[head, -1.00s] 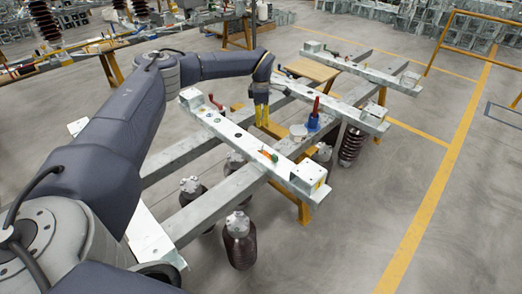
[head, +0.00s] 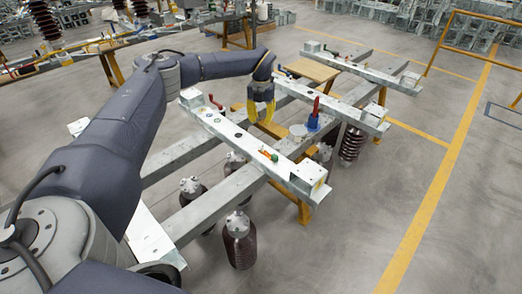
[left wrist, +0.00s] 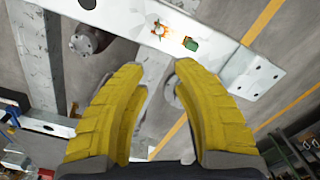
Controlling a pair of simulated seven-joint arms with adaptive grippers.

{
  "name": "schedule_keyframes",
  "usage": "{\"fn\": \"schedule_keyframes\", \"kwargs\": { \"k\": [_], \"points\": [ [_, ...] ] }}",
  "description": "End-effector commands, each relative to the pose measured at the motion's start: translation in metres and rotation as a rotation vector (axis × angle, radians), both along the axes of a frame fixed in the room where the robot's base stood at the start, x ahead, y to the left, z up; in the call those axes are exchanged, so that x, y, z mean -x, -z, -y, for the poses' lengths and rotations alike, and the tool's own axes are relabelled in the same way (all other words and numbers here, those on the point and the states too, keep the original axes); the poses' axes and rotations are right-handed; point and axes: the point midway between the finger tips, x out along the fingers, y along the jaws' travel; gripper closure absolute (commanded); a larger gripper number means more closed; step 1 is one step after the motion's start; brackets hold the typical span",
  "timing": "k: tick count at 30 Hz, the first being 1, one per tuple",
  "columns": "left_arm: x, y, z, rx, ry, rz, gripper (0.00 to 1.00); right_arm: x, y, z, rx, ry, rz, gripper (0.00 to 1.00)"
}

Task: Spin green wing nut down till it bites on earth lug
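A small green piece, likely the green wing nut (head: 274,157), sits on the white-grey steel beam (head: 235,133) beside a small orange part (head: 265,152), perhaps the earth lug. In the left wrist view the green piece (left wrist: 190,44) and the orange part (left wrist: 160,29) lie on the beam beyond the fingertips. They are too small to tell whether nut and lug touch. My left gripper (head: 261,119) has yellow fingers spread apart with nothing between them; they also show in the left wrist view (left wrist: 158,68). It hangs behind the beam, apart from the nut. My right gripper is out of view.
A red lever (head: 215,102) sits near the beam's far end. Open floor lies to the right.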

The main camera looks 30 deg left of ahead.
Motion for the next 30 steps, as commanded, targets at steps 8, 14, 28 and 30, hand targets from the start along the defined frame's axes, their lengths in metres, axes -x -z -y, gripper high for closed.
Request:
{"fn": "schedule_keyframes", "kwargs": {
  "k": [8,14,28,30],
  "points": [
    [0.001,0.044,0.001,0.0,0.001,-0.004,0.73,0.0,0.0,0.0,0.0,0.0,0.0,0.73],
    [0.001,0.081,0.0,0.0,0.001,-0.004,0.73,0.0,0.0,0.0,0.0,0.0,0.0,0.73],
    [0.0,0.151,0.0,-0.001,0.001,-0.001,0.73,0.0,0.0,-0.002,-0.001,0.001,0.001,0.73],
    [0.0,0.157,0.0,0.0,0.001,-0.001,0.73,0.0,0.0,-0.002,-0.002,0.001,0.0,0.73]
  ]
}}
